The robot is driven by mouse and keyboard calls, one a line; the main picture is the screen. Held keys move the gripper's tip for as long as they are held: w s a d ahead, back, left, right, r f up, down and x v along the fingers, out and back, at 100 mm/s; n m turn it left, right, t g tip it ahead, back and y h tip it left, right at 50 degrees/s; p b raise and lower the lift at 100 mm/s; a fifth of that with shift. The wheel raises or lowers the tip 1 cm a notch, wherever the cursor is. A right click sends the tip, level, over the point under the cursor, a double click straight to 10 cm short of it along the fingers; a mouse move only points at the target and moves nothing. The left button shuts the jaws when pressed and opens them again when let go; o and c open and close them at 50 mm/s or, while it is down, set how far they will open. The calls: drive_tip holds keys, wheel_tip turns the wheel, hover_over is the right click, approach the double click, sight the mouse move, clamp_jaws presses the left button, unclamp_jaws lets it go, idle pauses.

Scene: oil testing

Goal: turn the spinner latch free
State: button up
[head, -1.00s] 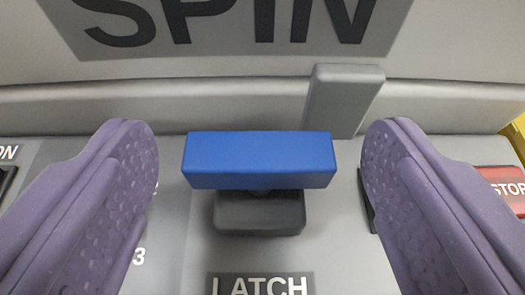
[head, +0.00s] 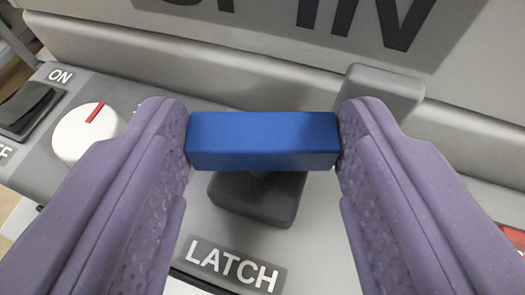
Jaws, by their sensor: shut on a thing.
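The spinner latch has a blue bar handle (head: 262,146) on a dark grey base block (head: 256,198), above the LATCH label (head: 233,266). My gripper (head: 264,124) is shut on the blue bar, with one purple finger against each end. The bar lies level in the picture, while the base and label slope down to the right, so the bar sits at an angle to its base. The bar hides the top of the base and most of the stem.
A grey upright block (head: 378,97) stands just behind the right finger. A white knob (head: 84,136) with a red mark and a black ON/OFF switch (head: 26,107) are at left. Part of a red button (head: 514,238) shows at right. The SPIN housing (head: 250,45) rises behind.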

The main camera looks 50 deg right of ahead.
drive_tip(key=n+b, duration=0.1)
drive_tip(key=t+y, duration=0.1)
drive_tip(key=n+t+y+b, duration=0.1)
drive_tip(key=shift+s+d+f+n+b, duration=0.2)
drive_tip(key=shift+s+d+n+b, duration=0.05)
drive_tip(key=shift+n+b, duration=0.1)
drive_tip(key=shift+d+r+n+t+y+b, duration=0.15)
drive_tip(key=shift+n+t+y+b, duration=0.65)
drive_tip(key=shift+n+y, duration=0.5)
drive_tip(key=shift+r+y, duration=0.1)
drive_tip(key=shift+y, duration=0.2)
drive_tip(key=o, duration=1)
drive_tip(key=shift+o, duration=0.2)
